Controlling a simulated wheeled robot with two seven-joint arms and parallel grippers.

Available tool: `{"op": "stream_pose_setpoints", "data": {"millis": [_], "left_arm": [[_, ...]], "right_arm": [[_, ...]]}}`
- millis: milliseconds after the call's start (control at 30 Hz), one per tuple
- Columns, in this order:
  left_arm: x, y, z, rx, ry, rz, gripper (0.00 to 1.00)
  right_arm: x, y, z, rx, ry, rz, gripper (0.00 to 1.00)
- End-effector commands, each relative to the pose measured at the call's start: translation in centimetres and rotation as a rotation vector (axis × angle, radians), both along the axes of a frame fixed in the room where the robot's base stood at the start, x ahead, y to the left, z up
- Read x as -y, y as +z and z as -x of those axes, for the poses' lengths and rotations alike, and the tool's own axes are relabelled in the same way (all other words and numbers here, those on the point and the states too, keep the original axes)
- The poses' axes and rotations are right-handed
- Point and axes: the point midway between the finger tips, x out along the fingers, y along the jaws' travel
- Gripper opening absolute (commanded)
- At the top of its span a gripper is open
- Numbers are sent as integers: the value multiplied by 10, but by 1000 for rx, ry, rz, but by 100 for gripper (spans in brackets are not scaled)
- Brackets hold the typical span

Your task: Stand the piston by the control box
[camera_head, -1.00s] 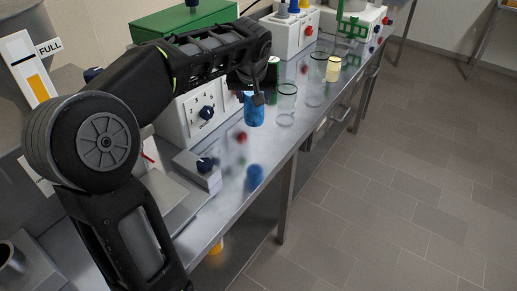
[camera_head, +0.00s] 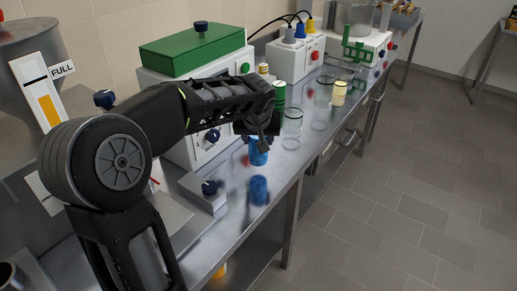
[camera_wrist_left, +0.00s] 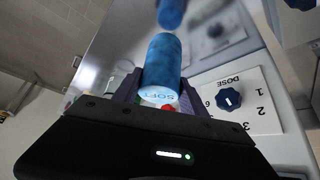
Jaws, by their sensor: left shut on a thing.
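The piston, a blue cylinder (camera_head: 258,153) with "SOFT" lettering on its end, is held by my left gripper (camera_head: 257,137). The wrist view shows the piston (camera_wrist_left: 162,70) between both fingers of my left gripper (camera_wrist_left: 158,95). It hangs roughly upright a little above the steel bench, and a blue reflection shows below it. A white box (camera_head: 180,148) with a dark dial and a green lid stands just left of it; its "DOSE" panel (camera_wrist_left: 240,103) shows in the wrist view. I cannot tell whether this is the control box. My right gripper is not in view.
A low grey box (camera_head: 213,203) with a dark knob stands nearer on the bench (camera_head: 240,225). Behind the piston are a green cylinder (camera_head: 279,92), glass cylinders (camera_head: 293,122) and a cream cylinder (camera_head: 339,92). A white box (camera_head: 297,62) with plugs stands further back. The bench edge is close on the right.

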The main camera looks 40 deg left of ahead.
Motion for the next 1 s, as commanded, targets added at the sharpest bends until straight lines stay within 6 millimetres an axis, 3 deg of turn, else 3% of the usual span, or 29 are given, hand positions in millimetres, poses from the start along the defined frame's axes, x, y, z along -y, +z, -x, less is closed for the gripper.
{"op": "stream_pose_setpoints", "data": {"millis": [167,433,867,900,1000], "left_arm": [[0,-2,0,1,-1,0,0],[0,-35,0,-1,-1,1,0],[0,-41,0,2,-1,1,0],[1,-40,0,0,-1,1,52],[1,-40,0,0,-1,1,60]], "right_arm": [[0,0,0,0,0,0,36],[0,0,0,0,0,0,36],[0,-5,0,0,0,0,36],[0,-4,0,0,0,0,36],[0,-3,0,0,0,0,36]]}}
